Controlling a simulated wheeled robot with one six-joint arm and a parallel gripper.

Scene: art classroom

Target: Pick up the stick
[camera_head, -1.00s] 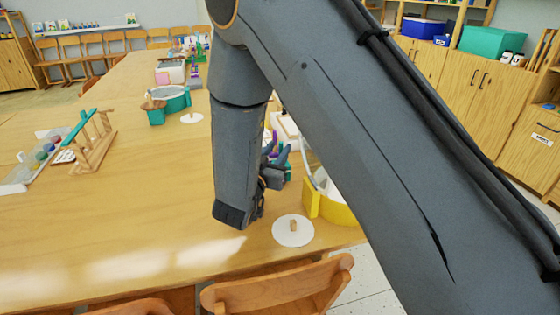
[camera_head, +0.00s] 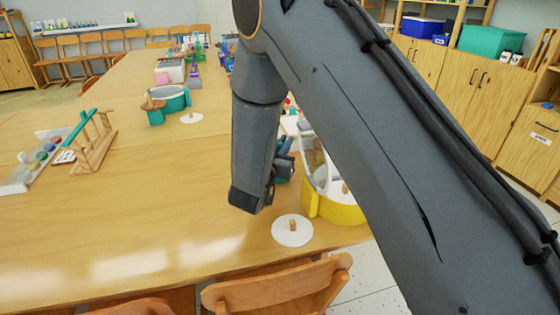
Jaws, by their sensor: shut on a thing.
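My gripper (camera_head: 284,166) is partly hidden behind my own wrist, over the right side of the long wooden table (camera_head: 150,215). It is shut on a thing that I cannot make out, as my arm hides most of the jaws. It is just left of a yellow tub (camera_head: 338,213) and beyond a white disc lid (camera_head: 291,240) with a small wooden knob. I cannot clearly pick out a stick at the gripper.
A wooden rack (camera_head: 93,145) with a teal bar and a paint tray (camera_head: 36,167) stand at the left. A teal tub (camera_head: 172,99) and another white lid (camera_head: 191,118) are further back. A chair (camera_head: 285,288) stands at the near edge. The table's middle is clear.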

